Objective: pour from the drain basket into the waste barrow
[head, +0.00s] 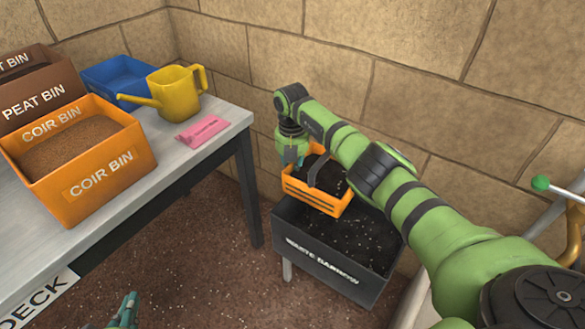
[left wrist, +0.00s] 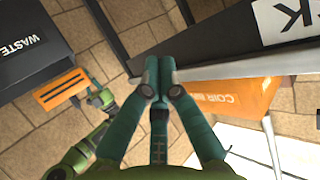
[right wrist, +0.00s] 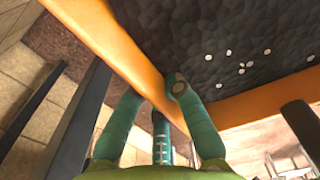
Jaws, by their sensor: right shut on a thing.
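The drain basket (head: 320,203) is a small orange slatted tub with dark grit inside. My right gripper (head: 292,158) is shut on its left rim and holds it above the back of the waste barrow (head: 325,266). The basket looks about level in the head view. The right wrist view shows the orange rim (right wrist: 120,45) between the fingers and dark grit with white specks. The barrow is a dark box with dark, white-flecked material inside; the basket hides part of it. My left gripper (left wrist: 160,75) has its fingertips together, empty, at the lower left of the head view.
A grey table at the left bears the orange coir bin (head: 100,178), brown peat bin (head: 40,92), blue tub (head: 118,78), yellow watering can (head: 175,93) and a pink packet (head: 202,131). A stone wall stands behind the barrow. Metal tubing is at the far right.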

